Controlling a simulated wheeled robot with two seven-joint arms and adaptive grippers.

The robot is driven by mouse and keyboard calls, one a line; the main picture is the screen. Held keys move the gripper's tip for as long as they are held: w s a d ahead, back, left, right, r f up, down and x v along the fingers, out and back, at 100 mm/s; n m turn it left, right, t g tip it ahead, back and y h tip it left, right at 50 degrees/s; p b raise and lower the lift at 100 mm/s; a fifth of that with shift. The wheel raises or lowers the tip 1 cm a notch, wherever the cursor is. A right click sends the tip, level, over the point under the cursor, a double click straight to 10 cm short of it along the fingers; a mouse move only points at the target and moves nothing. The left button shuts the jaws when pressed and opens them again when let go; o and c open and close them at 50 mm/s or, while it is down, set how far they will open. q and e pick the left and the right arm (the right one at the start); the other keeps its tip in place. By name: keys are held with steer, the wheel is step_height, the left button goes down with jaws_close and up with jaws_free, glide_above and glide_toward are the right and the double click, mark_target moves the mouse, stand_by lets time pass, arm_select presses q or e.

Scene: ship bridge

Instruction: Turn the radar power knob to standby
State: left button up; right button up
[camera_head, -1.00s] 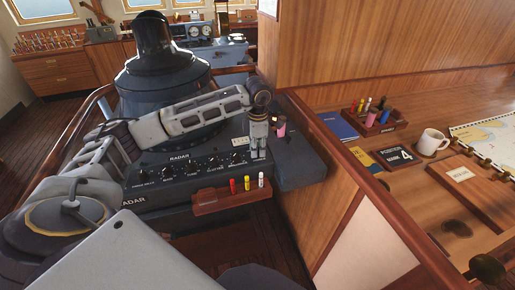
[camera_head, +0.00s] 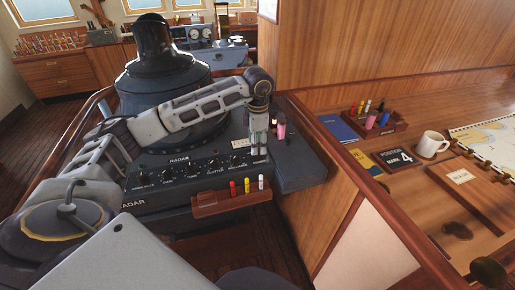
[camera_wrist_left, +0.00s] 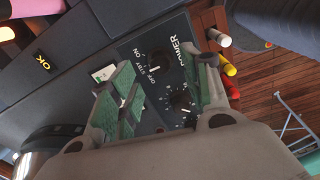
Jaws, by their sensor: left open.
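The radar console (camera_head: 165,194) has a row of dark knobs with white markings on its sloped face. My left gripper (camera_head: 258,150) points down at the right end of that row and covers that part of the panel in the head view. In the left wrist view, the radar power knob (camera_wrist_left: 160,63) is dark, under the word POWER, with OFF, STBY and ON marks beside it. My left gripper (camera_wrist_left: 167,80) is open, with its green-padded fingers apart on either side of the knob area. I cannot tell whether they touch the knob. My right gripper is not in view.
A reddish-brown holder (camera_head: 231,201) with red, yellow and white markers is fixed just below the panel's right end. A pink object (camera_head: 281,130) stands right of the gripper. A wooden desk with a mug (camera_head: 432,143) lies to the right.

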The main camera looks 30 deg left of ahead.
arm_select(q)
step_height(320, 180, up, 8)
steer(key=shift+s+d+r, duration=0.15)
steer(key=shift+r, duration=0.05)
stand_by(0.8)
